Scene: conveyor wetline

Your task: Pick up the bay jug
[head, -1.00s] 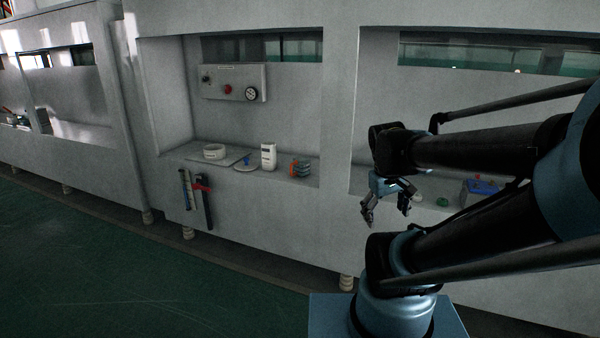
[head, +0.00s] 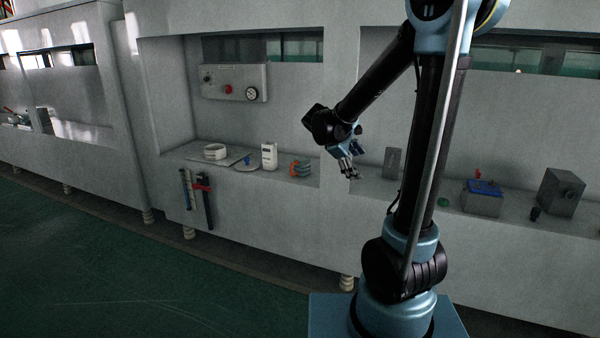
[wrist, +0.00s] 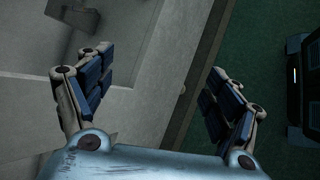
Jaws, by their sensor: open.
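My gripper (head: 348,170) is open and empty in front of the divider between two bays. In the wrist view, its two fingers (wrist: 158,92) stand wide apart with nothing between them. I cannot tell for sure which thing is the bay jug. In the left bay stand an upright white container with a dark mark (head: 269,156), a low round white vessel (head: 215,151) and an orange and teal item (head: 300,168). All are left of my gripper and apart from it. No jug shows in the wrist view.
The left bay's shelf (head: 195,148) has a panel with a red button (head: 228,89) above it. Tools (head: 204,195) hang on its front. The right bay holds a blue-topped box (head: 482,197) and a grey block (head: 560,192). The green floor (head: 120,280) is clear.

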